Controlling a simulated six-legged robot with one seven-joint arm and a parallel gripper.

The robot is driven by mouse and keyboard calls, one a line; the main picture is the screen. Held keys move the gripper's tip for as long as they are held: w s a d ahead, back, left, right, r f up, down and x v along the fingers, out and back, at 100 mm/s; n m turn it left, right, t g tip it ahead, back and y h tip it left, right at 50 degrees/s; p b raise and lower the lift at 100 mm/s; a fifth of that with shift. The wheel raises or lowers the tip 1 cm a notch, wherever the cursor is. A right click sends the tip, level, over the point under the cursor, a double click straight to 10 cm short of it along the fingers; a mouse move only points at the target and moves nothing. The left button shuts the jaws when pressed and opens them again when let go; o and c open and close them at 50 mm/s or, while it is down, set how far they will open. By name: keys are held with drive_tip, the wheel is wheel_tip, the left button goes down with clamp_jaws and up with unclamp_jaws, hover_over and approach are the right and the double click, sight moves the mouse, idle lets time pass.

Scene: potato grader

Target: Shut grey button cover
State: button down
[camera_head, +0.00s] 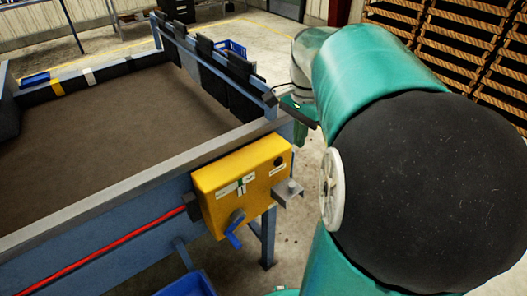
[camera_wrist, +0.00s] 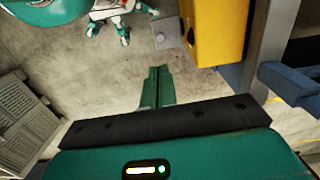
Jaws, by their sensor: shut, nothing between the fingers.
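A yellow control box (camera_head: 240,185) is fixed to the blue frame of the grader. A grey plate (camera_head: 287,197), which looks like the button cover, sticks out from the box's right side with a small knob-like part on it. In the wrist view the grey plate (camera_wrist: 168,36) lies beside the yellow box (camera_wrist: 216,30), beyond my fingertips. My gripper (camera_head: 301,133) is above and behind the box in the head view, apart from the plate. In the wrist view my gripper's (camera_wrist: 157,70) green fingers are together and empty. The hinge and button are too small to tell.
A blue handle (camera_head: 234,230) hangs from the box front, and a red bar (camera_head: 110,243) runs along the frame. The grader bed (camera_head: 90,125) lies left. A grey slatted crate (camera_wrist: 25,130) stands in the wrist view.

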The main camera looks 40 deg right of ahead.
sight(293, 185)
drive_tip(key=f, duration=1.4)
drive_tip(key=shift+s+a, duration=0.15)
drive_tip(key=shift+a, duration=0.2)
